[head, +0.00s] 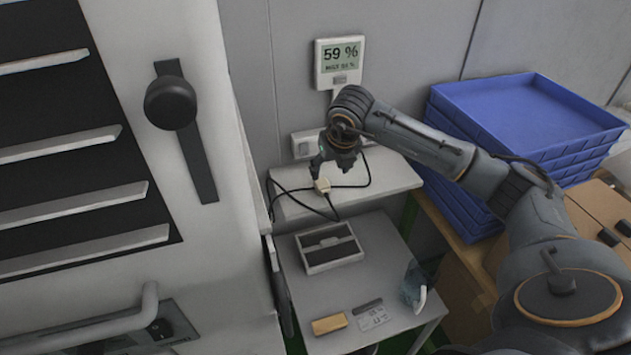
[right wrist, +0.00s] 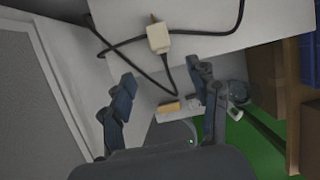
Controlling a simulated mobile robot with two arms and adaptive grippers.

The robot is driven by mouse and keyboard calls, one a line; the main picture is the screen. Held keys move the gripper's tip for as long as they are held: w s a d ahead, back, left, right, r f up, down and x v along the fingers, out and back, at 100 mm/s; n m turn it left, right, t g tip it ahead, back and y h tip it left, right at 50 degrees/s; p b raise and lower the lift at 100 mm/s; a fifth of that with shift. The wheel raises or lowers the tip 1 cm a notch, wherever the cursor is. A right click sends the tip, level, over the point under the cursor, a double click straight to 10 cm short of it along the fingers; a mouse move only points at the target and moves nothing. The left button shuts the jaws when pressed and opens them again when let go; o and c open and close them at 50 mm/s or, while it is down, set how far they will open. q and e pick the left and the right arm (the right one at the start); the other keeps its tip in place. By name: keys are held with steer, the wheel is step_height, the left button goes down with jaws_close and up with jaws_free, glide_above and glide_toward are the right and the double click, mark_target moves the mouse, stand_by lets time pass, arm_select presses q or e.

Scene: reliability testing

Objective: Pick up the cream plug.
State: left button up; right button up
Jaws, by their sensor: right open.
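The cream plug (head: 322,185) lies on a white wall shelf (head: 388,176), with a black cable attached. In the right wrist view the plug (right wrist: 158,38) shows at the top centre, beyond the fingertips, and the cable loops around it. My right gripper (head: 334,165) is just above the plug in the head view. In the right wrist view its two fingers (right wrist: 162,76) are spread apart with nothing between them, and they look apart from the plug. My left gripper is not in view.
A wall socket (head: 304,145) and a display (head: 340,62) are behind the shelf. A lower table (head: 375,265) holds a grey box (head: 329,246), a tan block (head: 329,324) and a clear object (head: 414,287). Stacked blue trays (head: 530,108) stand right; a white cabinet (head: 225,240) stands left.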

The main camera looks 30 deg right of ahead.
steer(key=p, duration=0.1)
glide_above(324, 186)
steer(key=s, duration=0.3)
steer(key=f, duration=0.5)
steer(key=shift+w+a, duration=0.25)
steer(key=shift+a, duration=0.15)
steer(key=shift+w+f+p, duration=0.15)
steer(key=shift+f+p, duration=0.25)
steer(key=shift+p, duration=0.05)
steer(key=p+x, duration=0.1)
steer(key=x, duration=0.2)
steer(key=shift+w+d+f+p, duration=0.1)
steer(key=shift+p, duration=0.25)
steer(key=shift+w+d+f, duration=0.1)
steer(key=shift+w+f, duration=0.15)
steer(key=shift+f, duration=0.35)
steer(key=shift+r, duration=0.1)
steer(key=c, duration=1.2)
